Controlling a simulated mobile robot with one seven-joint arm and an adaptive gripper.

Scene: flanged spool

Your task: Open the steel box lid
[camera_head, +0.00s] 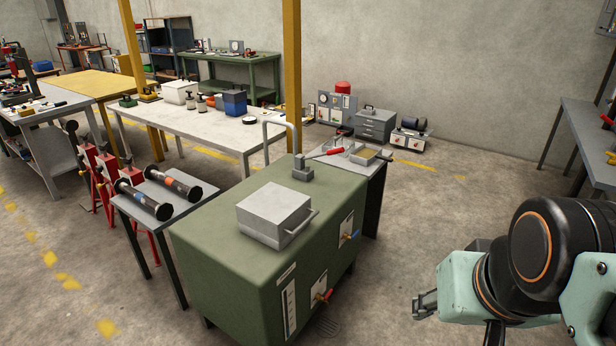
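The steel box (274,213) sits on top of a green cabinet (215,250) in the middle of the view. Its grey lid (273,202) is flat and looks closed. A bar handle (301,228) sticks out on the box's right front side. My gripper (418,306) is at the lower right, in front of and to the right of the cabinet, well apart from the box. It is small and seen from the side, so the gap between its fingers cannot be made out. Nothing is visibly held in it.
A bent grey pipe on a block (303,172) stands behind the box on the cabinet. Valves with red (325,295) and blue (352,236) handles jut from the cabinet's right face. A small table with flanged spools (172,184) stands left. The floor right of the cabinet is clear.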

